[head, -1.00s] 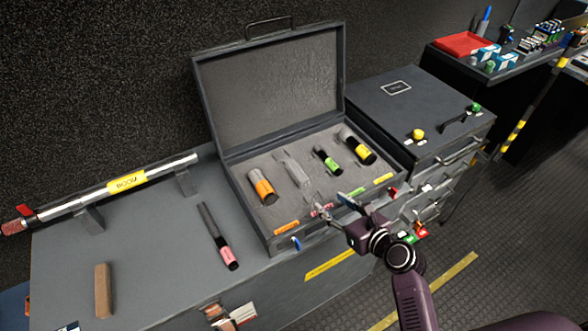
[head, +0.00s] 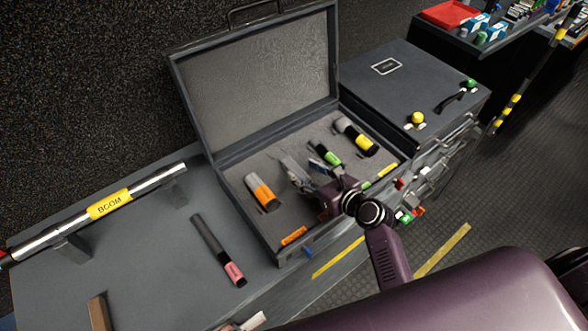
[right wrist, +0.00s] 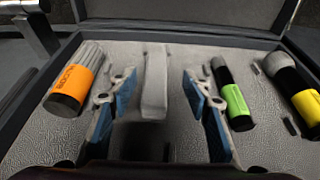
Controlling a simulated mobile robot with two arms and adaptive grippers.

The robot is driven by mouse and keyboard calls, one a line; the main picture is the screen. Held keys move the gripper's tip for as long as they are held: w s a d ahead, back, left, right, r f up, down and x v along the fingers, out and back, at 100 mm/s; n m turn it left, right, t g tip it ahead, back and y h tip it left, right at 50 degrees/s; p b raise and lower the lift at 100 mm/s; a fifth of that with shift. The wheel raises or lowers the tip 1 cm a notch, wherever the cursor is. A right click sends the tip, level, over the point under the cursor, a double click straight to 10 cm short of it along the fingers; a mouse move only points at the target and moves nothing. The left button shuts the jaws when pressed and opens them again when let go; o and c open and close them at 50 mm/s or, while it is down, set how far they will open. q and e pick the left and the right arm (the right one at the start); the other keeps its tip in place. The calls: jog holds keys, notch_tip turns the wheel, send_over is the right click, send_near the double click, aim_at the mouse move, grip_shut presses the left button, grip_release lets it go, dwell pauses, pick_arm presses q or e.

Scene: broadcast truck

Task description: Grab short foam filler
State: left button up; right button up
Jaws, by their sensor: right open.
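A short grey block, which looks like the foam filler (right wrist: 155,82), lies in the open grey case (head: 245,225), between an orange-banded microphone (head: 262,192) and a green-banded one (head: 325,155). My right gripper (right wrist: 158,92) is open over the case, with one blue-padded finger on each side of the block's near part. In the right wrist view the gap to each finger is clear, and the block's far end reaches beyond the fingertips. In the head view the right gripper (head: 306,180) partly hides the block. My left gripper is not in view.
A yellow-banded microphone (head: 356,137) lies at the case's right side. The raised lid (head: 262,85) stands behind. A pink-banded microphone (head: 218,250), a boom pole (head: 110,205) and a brown block (head: 99,313) lie on the counter to the left. A drawer cabinet (head: 400,80) stands right.

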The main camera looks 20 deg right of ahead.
aim_at(296, 169)
jog(key=shift+w+a+f, duration=0.2)
jog(key=shift+w, duration=0.2)
jog(key=x, duration=0.4)
jog(key=shift+a+f, duration=0.25)
jog(key=shift+f, duration=0.05)
jog(key=shift+w+a+f, duration=0.1)
jog(key=shift+w, duration=0.05)
jog(key=c, duration=0.8)
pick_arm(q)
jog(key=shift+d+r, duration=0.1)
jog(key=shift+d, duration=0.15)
